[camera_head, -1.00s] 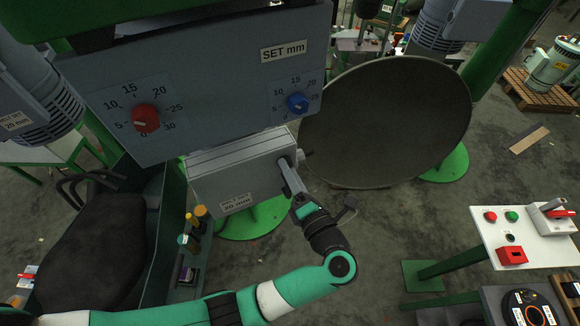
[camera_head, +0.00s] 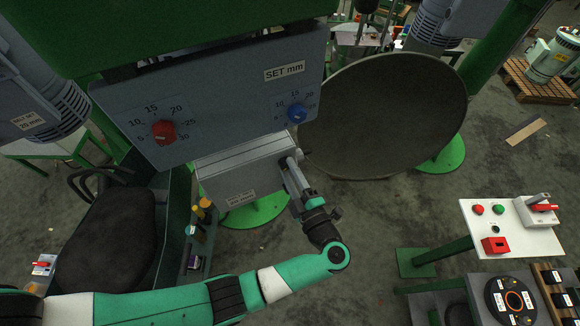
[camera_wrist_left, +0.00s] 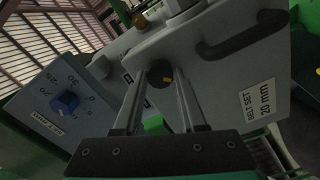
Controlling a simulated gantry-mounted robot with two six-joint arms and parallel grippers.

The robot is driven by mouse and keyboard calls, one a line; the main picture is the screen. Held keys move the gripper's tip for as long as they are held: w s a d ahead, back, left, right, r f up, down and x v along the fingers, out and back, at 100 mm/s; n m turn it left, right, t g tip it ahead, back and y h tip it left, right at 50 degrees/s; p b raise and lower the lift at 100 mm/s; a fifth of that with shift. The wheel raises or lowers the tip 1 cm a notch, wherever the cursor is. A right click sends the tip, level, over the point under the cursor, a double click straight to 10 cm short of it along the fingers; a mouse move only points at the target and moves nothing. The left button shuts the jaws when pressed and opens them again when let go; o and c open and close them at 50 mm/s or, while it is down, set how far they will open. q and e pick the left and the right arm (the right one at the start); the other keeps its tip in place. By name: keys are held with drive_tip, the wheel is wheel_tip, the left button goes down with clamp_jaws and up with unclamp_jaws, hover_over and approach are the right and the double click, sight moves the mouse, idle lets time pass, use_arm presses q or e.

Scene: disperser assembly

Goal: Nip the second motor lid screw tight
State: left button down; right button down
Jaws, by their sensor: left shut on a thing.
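The motor lid, a grey box with a belt set 20 mm label, shows in the head view (camera_head: 245,168) and in the left wrist view (camera_wrist_left: 225,85). My left gripper (camera_head: 288,165) reaches its right side in the head view. The head view hides the gripped screw. My right gripper is not in view.
A grey panel with a red dial (camera_head: 163,132) and a blue dial (camera_head: 297,113) hangs just above the lid. A large dark disc (camera_head: 385,115) stands close on the right. A black handle (camera_wrist_left: 243,38) juts from the lid. A white button box (camera_head: 510,228) stands at right.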

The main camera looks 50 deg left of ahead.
use_arm(q)
drive_tip(key=shift+m+p, duration=0.55)
drive_tip(key=shift+m, duration=0.65)
drive_tip(key=shift+c, duration=2.4)
unclamp_jaws()
drive_tip(key=b+v, duration=0.3)
drive_tip(key=v, duration=0.8)
drive_tip(key=shift+d+b, duration=0.3)
drive_tip(key=shift+b, duration=0.05)
